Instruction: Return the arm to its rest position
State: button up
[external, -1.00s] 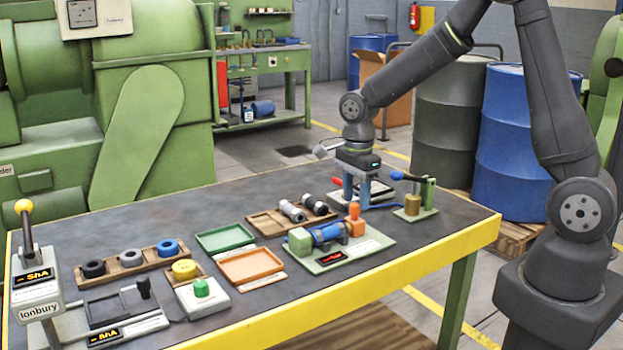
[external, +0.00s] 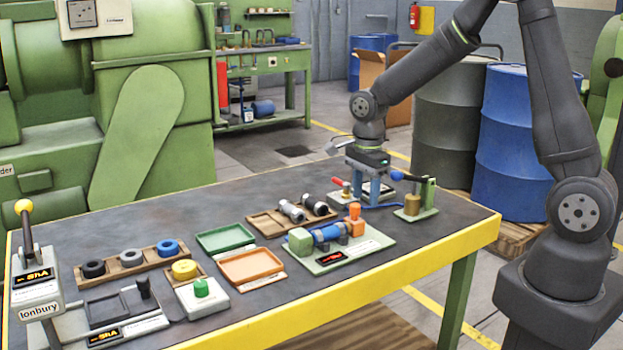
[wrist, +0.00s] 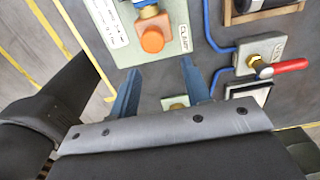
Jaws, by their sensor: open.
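My gripper (external: 368,189) hangs over the right rear part of the workbench (external: 180,214), pointing down. Its two blue fingers are apart with nothing between them, and they also show in the wrist view (wrist: 160,88). A red-handled valve (external: 343,185) stands just behind and beside the fingers. In the wrist view, the same red handle (wrist: 290,65) lies right of the fingers, and the orange knob (wrist: 152,40) of the clamp fixture lies ahead of them. Whether the fingers touch the bench is not clear.
The clamp fixture (external: 333,258) with a blue cylinder is in front of my gripper. A green toggle clamp (external: 425,200) stands close on the right. Trays (external: 250,267), rings and a yellow-knobbed lever (external: 23,207) fill the left. Blue hose runs beside the valve.

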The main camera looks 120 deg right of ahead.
notch_tip(320, 180, up, 15)
notch_tip(320, 180, down, 9)
jog(key=shift+w+f, duration=0.15)
jog(key=shift+w, duration=0.1)
dwell(0.5)
notch_tip(320, 180, up, 8)
notch_tip(320, 180, down, 12)
jog(key=shift+s, duration=0.2)
dwell(0.3)
